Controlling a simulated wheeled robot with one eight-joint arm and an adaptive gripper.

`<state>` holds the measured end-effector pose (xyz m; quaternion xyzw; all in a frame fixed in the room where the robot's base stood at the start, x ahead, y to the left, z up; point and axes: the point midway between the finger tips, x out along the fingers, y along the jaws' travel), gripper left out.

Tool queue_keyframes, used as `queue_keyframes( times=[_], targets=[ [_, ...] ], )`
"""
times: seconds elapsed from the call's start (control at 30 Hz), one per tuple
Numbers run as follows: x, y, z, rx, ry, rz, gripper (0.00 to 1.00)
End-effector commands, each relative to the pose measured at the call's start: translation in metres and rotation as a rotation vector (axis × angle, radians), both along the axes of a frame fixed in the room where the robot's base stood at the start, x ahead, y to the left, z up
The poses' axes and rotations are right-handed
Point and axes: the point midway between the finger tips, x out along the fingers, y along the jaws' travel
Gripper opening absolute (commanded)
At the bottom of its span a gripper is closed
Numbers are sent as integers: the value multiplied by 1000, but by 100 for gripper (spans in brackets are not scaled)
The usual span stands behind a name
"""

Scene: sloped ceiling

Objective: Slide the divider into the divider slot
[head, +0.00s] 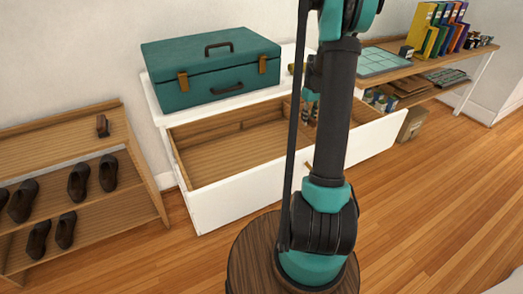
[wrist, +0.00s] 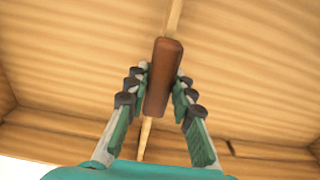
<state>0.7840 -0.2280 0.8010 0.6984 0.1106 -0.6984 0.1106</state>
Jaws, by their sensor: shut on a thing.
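My gripper (wrist: 160,92) is shut on the brown grip of the divider (wrist: 163,76) in the wrist view. The divider's light wooden edge (wrist: 174,18) runs up and down the picture, above and below the grip. In the head view my gripper (head: 311,106) is down at the open wooden drawer (head: 232,143), toward its right part, partly hidden by my arm. A dark notch (wrist: 230,148) shows on the drawer wall low in the wrist view; I cannot tell whether it is the divider slot. Whether the divider touches the drawer floor is unclear.
A teal case (head: 212,70) stands on the white cabinet top behind the drawer. A wooden shoe rack (head: 115,194) is at the left. A round dark stool (head: 252,262) is in front. A shelf with binders (head: 437,30) is at the right. The drawer's left part is empty.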

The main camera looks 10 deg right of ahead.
Motion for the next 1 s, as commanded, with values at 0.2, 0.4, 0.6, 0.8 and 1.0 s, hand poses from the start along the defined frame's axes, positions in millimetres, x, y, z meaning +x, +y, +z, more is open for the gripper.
queue_keyframes(
  times=[0.2, 0.4, 0.6, 0.8, 1.0],
  targets=[
    [0, 0, -6, 0, 0, 0, 2],
    [0, 0, -12, 0, 0, 0, 2],
    [0, 0, -15, 0, 0, 0, 2],
    [0, 0, -15, 0, 0, 0, 2],
    [0, 0, -15, 0, 0, 0, 38]
  ],
)
